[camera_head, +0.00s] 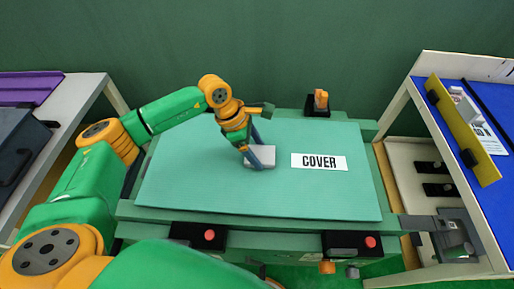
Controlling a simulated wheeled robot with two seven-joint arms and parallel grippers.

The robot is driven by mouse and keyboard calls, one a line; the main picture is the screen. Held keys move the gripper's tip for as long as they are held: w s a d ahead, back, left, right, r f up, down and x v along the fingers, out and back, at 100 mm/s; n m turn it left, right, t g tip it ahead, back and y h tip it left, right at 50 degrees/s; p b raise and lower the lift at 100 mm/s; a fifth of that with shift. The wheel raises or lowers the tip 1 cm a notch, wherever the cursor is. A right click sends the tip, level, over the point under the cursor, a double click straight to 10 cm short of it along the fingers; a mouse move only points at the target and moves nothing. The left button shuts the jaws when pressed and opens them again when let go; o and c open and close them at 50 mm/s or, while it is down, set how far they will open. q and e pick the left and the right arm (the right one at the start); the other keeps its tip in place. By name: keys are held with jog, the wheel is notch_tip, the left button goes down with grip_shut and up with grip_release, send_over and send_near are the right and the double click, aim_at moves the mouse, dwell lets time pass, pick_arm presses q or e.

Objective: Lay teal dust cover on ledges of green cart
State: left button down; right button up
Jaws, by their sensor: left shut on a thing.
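The teal dust cover (230,190) is a large flat sheet with a white label reading COVER. It spans most of the top of the green cart (390,205) and looks roughly level. The cart's rim shows around it. I cannot tell whether the cover rests on the ledges, which it hides, or hovers just above. My left gripper (259,157) is above the cover's middle, left of the label. It is shut at a pale grey block on the cover, which appears to be its grip. My right gripper is not in view.
Black blocks with red buttons (210,235) (370,242) sit at the cart's front edge. A black block with an orange top (320,100) is at the back. A grey table (70,105) stands left, and a blue-topped bench (465,185) stands close on the right.

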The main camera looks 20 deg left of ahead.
pick_arm(q)
jog(key=shift+f+b, duration=0.45)
jog(key=shift+b, duration=0.05)
grip_release()
